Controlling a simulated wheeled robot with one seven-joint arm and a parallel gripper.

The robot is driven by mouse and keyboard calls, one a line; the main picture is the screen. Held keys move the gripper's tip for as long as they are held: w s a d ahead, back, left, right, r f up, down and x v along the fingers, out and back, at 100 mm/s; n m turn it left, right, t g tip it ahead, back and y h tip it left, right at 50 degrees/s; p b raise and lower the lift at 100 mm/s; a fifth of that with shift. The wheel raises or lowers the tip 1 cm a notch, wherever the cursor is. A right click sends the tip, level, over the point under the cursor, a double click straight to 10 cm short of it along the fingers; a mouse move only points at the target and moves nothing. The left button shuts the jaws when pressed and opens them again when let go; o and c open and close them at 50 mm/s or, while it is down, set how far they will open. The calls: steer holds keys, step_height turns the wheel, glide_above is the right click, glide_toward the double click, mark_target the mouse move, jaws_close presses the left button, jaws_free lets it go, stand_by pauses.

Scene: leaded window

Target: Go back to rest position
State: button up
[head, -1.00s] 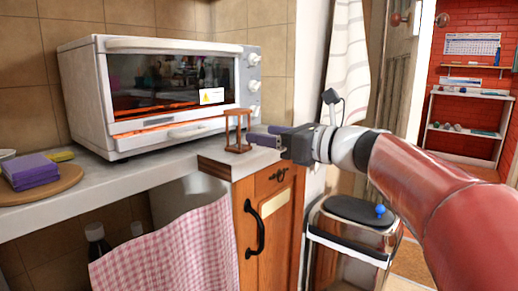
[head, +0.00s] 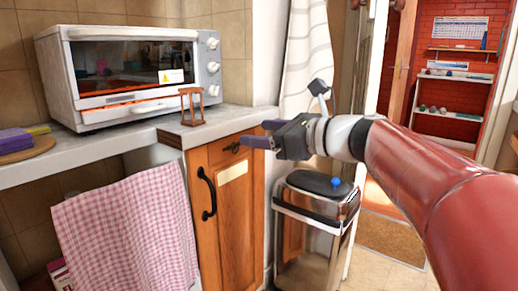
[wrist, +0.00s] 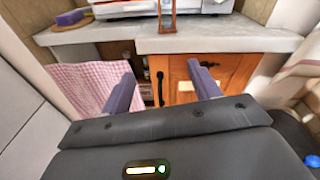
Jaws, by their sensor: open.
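My gripper (head: 264,134) is open and empty, in front of the wooden cabinet and to the right of the counter corner. In the wrist view its two fingers (wrist: 163,88) stand wide apart with nothing between them. My red arm reaches in from the right. A small wooden hourglass-like frame (head: 192,106) stands upright on the counter corner, apart from my gripper. It also shows beyond the fingers in the wrist view (wrist: 167,17), its top cut off.
A white toaster oven (head: 125,68) stands on the counter (head: 110,146). A checked cloth (head: 130,235) hangs below it. The wooden cabinet (head: 232,230) has a black handle. A metal bin (head: 315,215) with a blue knob stands below my arm. An open doorway is at right.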

steer(key=s+d+f+n+g+h, duration=0.35)
steer(key=s+f+n+h, duration=0.35)
steer(key=s+f+n, duration=0.55)
steer(key=s+d+f+n+h+p, duration=0.1)
steer(key=s+d+f+n+h, duration=0.5)
steer(key=s+d+f+n, duration=0.4)
step_height(320, 180, down, 3)
steer(key=shift+s+d+f+h, duration=0.15)
steer(key=shift+s+d+h, duration=0.25)
steer(key=shift+s, duration=0.3)
